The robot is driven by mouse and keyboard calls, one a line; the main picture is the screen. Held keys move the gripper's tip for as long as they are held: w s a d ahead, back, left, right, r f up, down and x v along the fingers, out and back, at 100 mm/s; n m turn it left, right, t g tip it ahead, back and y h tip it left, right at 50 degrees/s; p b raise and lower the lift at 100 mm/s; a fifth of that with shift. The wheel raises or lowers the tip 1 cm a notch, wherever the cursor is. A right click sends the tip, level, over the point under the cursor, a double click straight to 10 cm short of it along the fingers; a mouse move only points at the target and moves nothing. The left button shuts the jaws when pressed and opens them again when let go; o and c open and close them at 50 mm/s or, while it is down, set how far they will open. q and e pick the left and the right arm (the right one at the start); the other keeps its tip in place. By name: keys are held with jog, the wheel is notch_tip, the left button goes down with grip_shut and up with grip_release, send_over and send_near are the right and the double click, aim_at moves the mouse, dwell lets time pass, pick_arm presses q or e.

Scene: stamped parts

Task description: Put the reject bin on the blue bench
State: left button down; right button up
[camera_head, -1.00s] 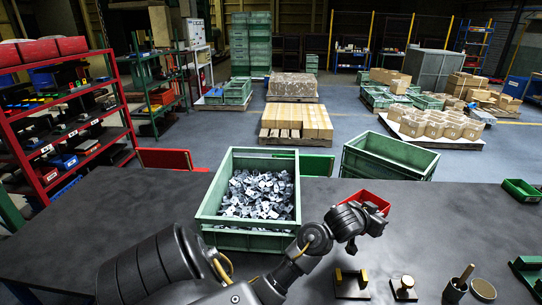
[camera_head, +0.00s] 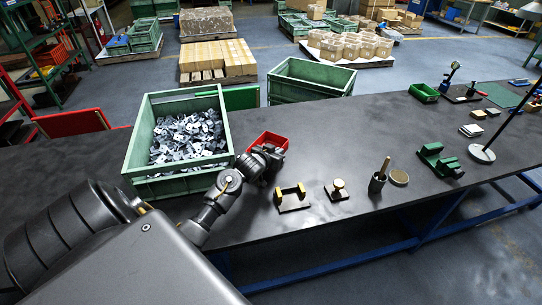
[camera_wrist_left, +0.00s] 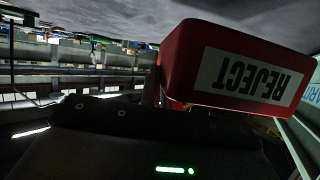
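The reject bin (camera_head: 270,141) is a small red open box on the dark-topped bench side, just right of the green crate of metal parts. In the left wrist view the reject bin (camera_wrist_left: 240,68) fills the upper right, its white REJECT label upside down. My left gripper (camera_head: 266,153) is at the bin's near side and appears shut on its wall; the fingertips are mostly hidden. Whether the bin touches the bench top cannot be told. The long bench (camera_head: 330,161) has a dark top and blue legs and rails. My right gripper is not in view.
The green crate (camera_head: 133,150) full of grey stamped parts stands left of the bin. A black-and-yellow stand (camera_head: 292,200), a stamp (camera_head: 338,189), a cup (camera_head: 377,184) and a green holder (camera_head: 439,160) stand to the right. Bare bench top lies between the bin and the green tray (camera_head: 424,93).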

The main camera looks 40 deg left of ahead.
pick_arm(q)
jog(key=shift+f, duration=2.45)
jog(key=shift+f, duration=0.1)
jog(key=c, duration=1.6)
grip_release()
jog(key=shift+c, duration=0.2)
jog(key=shift+s+r, duration=0.2)
jog(key=v, duration=1.1)
jog(key=shift+s, duration=0.3)
